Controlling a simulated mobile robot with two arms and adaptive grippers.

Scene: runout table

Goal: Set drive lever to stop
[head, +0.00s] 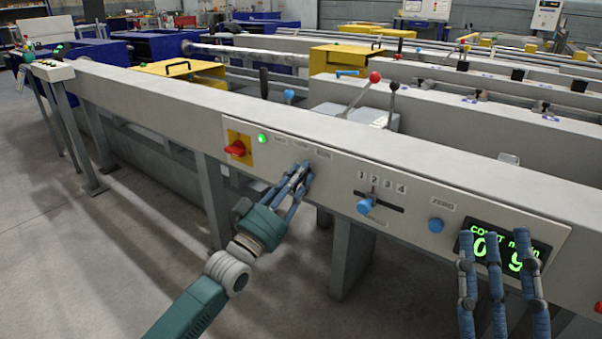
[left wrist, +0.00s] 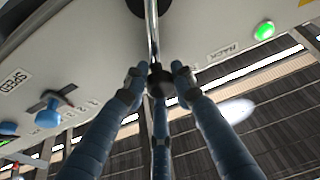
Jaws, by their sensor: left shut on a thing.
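The drive lever, a shiny metal rod (left wrist: 152,32) with a dark round knob (left wrist: 160,84), shows in the left wrist view. My left gripper (head: 301,172) is at the control panel (head: 335,192) in the head view, under a row of small labels. In the left wrist view its blue fingers (left wrist: 158,92) close around the knob. In the head view the hand hides the lever, and I cannot tell which label it points at. My right gripper (head: 495,240) is open and empty, in front of the green display at lower right.
Beside the lever are a red switch (head: 235,149) and a lit green lamp (head: 262,139). To its right are a blue speed knob (head: 365,206) on a 1-to-4 slot, a blue zero button (head: 435,225) and a display (head: 541,252). Levers (head: 375,77) stand behind the beam.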

